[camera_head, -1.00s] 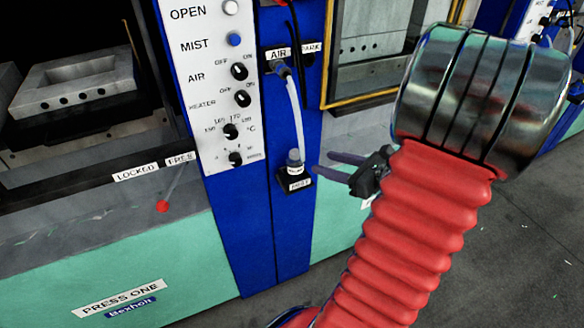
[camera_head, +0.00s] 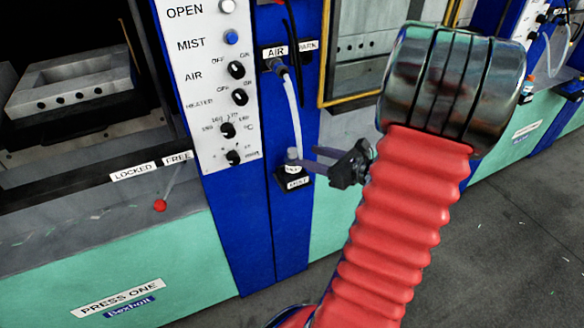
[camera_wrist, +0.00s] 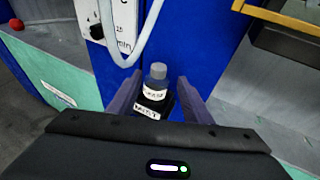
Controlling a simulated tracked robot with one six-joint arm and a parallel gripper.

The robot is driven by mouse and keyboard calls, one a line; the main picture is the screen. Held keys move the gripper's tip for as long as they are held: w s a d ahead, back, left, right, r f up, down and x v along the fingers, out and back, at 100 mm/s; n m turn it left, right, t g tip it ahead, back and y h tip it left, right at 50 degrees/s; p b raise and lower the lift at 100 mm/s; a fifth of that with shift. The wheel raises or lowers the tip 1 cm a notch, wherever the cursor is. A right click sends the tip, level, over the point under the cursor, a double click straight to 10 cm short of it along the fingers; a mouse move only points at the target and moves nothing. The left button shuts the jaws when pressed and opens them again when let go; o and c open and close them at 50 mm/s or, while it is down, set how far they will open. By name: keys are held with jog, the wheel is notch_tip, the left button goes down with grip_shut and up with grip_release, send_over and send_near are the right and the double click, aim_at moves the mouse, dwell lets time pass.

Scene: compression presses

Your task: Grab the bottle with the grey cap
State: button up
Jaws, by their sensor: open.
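The bottle with the grey cap (camera_head: 292,163) stands upright in a small black holder labelled MIST (camera_head: 293,182) on the blue press column. In the wrist view the bottle (camera_wrist: 156,84) has a grey cap, a dark body and a white label. My gripper (camera_head: 305,160) is open, and its purple-grey fingers reach toward the bottle from the right. In the wrist view one finger is on each side of the bottle and the holder, with gaps left and right. How far the fingertips reach past the bottle is hard to tell.
A white hose (camera_head: 293,108) hangs from the AIR fitting just above the bottle; it loops close in front in the wrist view (camera_wrist: 143,45). The white control panel (camera_head: 212,90) and a red-knobbed lever (camera_head: 160,205) are to the left. Grey floor lies open at right.

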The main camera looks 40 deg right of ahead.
aim_at(292, 150)
jog(key=shift+x, duration=1.35)
jog(key=shift+x, duration=2.65)
jog(key=shift+a, duration=0.1)
grip_shut()
